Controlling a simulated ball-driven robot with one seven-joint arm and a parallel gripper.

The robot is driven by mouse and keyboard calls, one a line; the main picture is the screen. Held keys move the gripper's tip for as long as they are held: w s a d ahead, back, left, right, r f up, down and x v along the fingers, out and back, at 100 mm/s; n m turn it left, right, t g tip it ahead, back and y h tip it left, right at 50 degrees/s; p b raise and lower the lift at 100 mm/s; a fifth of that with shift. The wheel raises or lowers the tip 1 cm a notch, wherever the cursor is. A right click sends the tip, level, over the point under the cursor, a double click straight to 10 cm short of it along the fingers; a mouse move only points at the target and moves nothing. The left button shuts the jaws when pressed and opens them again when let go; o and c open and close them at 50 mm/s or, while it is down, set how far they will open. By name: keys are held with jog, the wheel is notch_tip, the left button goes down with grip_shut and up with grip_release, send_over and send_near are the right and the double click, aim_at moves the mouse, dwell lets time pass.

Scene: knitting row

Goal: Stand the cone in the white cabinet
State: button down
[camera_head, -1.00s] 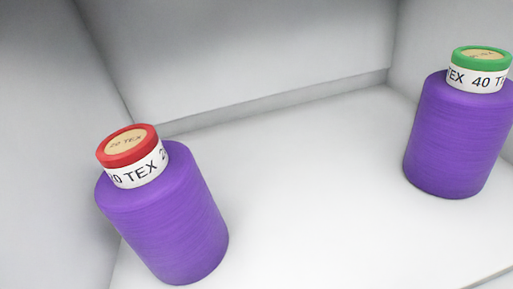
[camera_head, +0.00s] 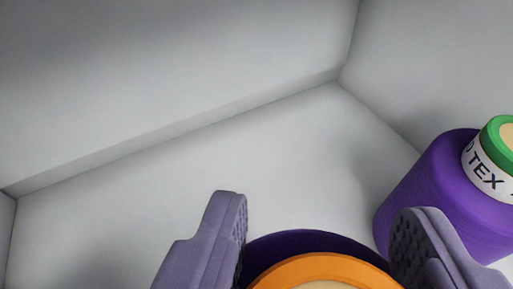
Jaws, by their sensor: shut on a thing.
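My gripper (camera_head: 315,238) shows at the bottom of the view, its two grey-purple fingers on either side of a purple cone (camera_head: 312,241) with an orange-rimmed top (camera_head: 322,265). It is shut on this cone; the cone's lower body is out of frame. The white cabinet (camera_head: 200,175) fills the view, with its back wall, right wall and floor showing. I cannot tell whether the held cone touches the cabinet floor.
Another purple cone (camera_head: 445,205) with a green-rimmed top and a white "TEX" label stands at the right, partly behind my right finger and cut by the frame edge. The cabinet floor is clear at the left and toward the back corner.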

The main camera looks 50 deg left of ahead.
aim_at(290, 252)
jog(key=shift+w+a, duration=0.25)
jog(key=shift+a, duration=0.35)
jog(key=f, duration=0.3)
jog(key=shift+w+a+f+p, duration=0.2)
jog(key=shift+a+p, duration=0.1)
jog(key=shift+a, duration=0.1)
jog(key=shift+s+d, duration=0.1)
jog(key=shift+d, duration=0.05)
jog(key=shift+f, duration=0.2)
jog(key=shift+c, duration=1.7)
grip_release()
